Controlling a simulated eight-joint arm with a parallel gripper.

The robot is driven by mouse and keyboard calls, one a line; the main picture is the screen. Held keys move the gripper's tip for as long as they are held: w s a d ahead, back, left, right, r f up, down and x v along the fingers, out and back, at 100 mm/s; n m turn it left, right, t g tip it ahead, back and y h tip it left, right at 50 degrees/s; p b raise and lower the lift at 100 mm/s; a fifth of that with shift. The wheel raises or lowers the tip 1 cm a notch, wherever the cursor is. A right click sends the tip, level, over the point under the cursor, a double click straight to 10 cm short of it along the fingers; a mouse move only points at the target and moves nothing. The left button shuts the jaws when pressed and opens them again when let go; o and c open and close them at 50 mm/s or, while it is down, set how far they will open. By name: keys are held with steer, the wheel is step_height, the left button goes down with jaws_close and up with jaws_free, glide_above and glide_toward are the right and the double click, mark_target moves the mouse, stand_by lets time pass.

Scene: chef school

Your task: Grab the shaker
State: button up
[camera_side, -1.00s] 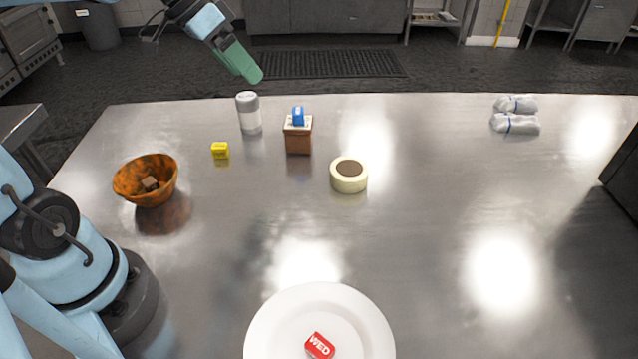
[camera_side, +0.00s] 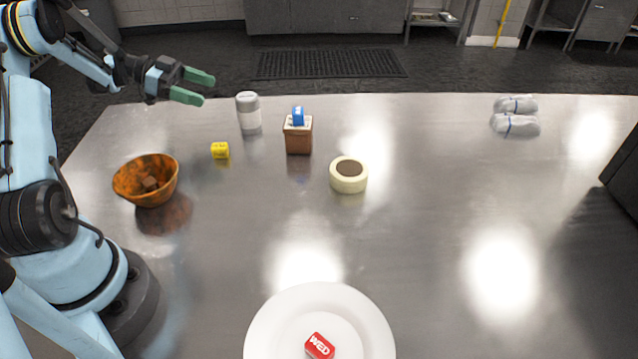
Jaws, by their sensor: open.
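The shaker (camera_side: 248,113) is a small cylinder with a grey top and a paler lower part. It stands upright near the far edge of the metal table, left of the middle. My gripper (camera_side: 208,88) is to the left of the shaker and looks higher than it in the picture. Its two green fingers are apart with nothing between them, and they point right, towards the shaker. A gap shows between the fingertips and the shaker. Nothing hides the shaker.
A brown box with a blue item on top (camera_side: 298,135) stands just right of the shaker. A small yellow block (camera_side: 220,150), an orange bowl (camera_side: 128,186), a tape roll (camera_side: 349,184) and a white plate (camera_side: 262,325) with a red block (camera_side: 319,346) are nearer. The table's right middle is clear.

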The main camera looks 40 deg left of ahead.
mark_target(248, 110)
step_height(248, 110, down, 2)
steer(key=shift+w+d+f, duration=0.1)
steer(key=shift+d, duration=0.05)
steer(key=x, duration=1.1)
steer(key=shift+w+d, duration=0.25)
steer(key=shift+w, duration=0.1)
steer(key=c, duration=1.2)
